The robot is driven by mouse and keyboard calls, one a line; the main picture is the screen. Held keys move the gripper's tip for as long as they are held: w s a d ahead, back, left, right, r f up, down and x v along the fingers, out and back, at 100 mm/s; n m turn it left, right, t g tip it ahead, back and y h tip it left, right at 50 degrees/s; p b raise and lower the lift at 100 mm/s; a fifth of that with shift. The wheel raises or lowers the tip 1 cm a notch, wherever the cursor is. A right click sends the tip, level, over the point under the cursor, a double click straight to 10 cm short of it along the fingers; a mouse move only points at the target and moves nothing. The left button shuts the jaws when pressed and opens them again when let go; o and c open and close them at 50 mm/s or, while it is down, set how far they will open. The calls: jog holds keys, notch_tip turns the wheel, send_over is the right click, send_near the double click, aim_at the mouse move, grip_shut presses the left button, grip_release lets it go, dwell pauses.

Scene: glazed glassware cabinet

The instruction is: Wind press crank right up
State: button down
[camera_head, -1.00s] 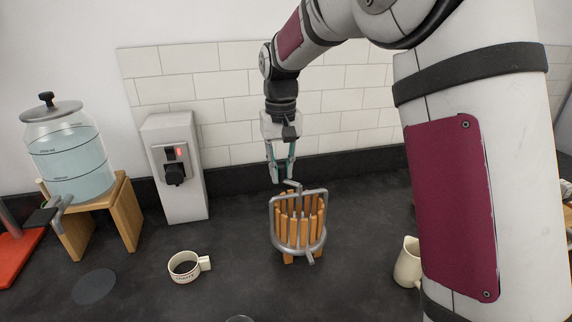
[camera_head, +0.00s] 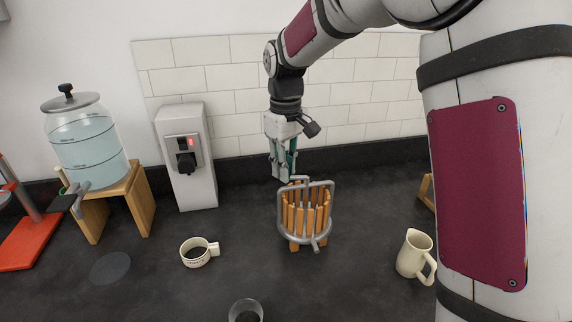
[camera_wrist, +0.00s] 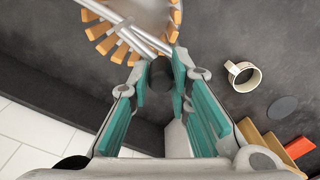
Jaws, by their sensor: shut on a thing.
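The fruit press (camera_head: 306,215) stands upright on the dark counter, a ring of wooden slats inside a grey metal frame. Its grey crank (camera_head: 299,180) sits at the top of the frame; the crank bar also shows in the wrist view (camera_wrist: 128,27). My gripper (camera_head: 285,177) points down at the back left of the press top. In the wrist view, my gripper (camera_wrist: 163,74) has its teal-padded fingers closed around the dark crank knob (camera_wrist: 160,72). The knob is partly hidden by the fingers.
A cream mug (camera_head: 195,253) stands left of the press, and a cream jug (camera_head: 413,254) to the right. A clear cup (camera_head: 245,311) is at the front. A white machine (camera_head: 190,160) and a water dispenser (camera_head: 86,140) stand at left. Tiled wall is behind.

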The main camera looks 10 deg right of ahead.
jog(key=shift+s+f, duration=0.15)
jog(key=shift+s, duration=0.05)
jog(key=c, duration=1.5)
grip_release()
jog(key=shift+w, duration=0.15)
jog(key=shift+r, duration=0.4)
notch_tip(320, 180, up, 11)
jog(key=shift+r, duration=0.15)
